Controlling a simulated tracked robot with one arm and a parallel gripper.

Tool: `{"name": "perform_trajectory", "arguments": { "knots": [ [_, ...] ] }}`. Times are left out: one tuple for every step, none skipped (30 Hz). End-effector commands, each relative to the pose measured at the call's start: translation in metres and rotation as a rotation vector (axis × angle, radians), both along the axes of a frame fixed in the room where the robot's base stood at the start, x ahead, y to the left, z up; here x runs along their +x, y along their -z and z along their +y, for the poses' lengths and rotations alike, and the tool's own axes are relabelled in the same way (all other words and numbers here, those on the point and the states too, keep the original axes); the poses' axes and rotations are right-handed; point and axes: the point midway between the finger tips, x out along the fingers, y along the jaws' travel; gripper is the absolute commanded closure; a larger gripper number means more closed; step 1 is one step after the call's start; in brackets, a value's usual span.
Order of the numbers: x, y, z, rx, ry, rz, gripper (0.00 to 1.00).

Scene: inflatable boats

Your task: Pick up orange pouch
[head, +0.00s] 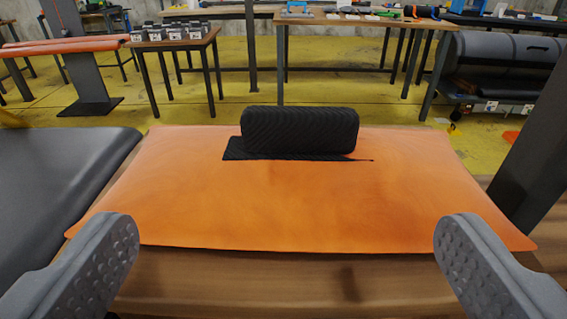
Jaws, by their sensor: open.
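No separate orange pouch can be made out with certainty. A wide, flat orange sheet (270,205) lies across a brown wooden table, and it is the nearest large orange thing. A black ribbed roll (300,130) lies on its far part, with a flat black piece (238,151) under it. My gripper (288,255) is open and empty, its two grey textured fingers wide apart at the lower left and lower right. The fingers are at the near edge of the sheet; whether they touch it cannot be told.
A dark grey padded surface (60,185) is beside the table at left. A dark post (530,150) stands close at right. Behind, past yellow floor (240,85), are a small table with boxes (172,42), a long workbench (350,19) and a large grey roll (500,62).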

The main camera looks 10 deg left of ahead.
Motion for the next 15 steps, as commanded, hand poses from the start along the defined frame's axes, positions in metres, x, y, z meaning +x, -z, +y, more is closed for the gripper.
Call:
{"name": "perform_trajectory", "arguments": {
  "knots": [
    [0.004,0.001,0.000,-0.002,0.002,-0.001,0.06],
    [0.007,0.002,0.001,-0.002,0.002,-0.001,0.06],
    [0.011,0.003,0.002,-0.002,0.003,-0.001,0.06],
    [0.015,0.003,0.002,-0.002,0.003,-0.001,0.06],
    [0.019,0.004,0.003,-0.001,0.003,0.000,0.06],
    [0.025,0.004,0.004,0.000,0.003,-0.001,0.06],
    [0.029,0.004,0.005,0.001,0.002,-0.002,0.06],
    [0.033,0.005,0.007,0.000,0.001,-0.002,0.06],
    [0.038,0.006,0.008,0.000,0.001,-0.001,0.06],
    [0.042,0.007,0.009,-0.001,0.001,0.000,0.06],
    [0.047,0.008,0.010,-0.001,0.002,0.001,0.06],
    [0.052,0.009,0.010,-0.003,0.003,0.001,0.06],
    [0.056,0.010,0.011,-0.003,0.003,0.001,0.06],
    [0.060,0.010,0.013,-0.002,0.002,0.002,0.06],
    [0.065,0.011,0.015,-0.001,0.001,0.001,0.06]
  ]
}}
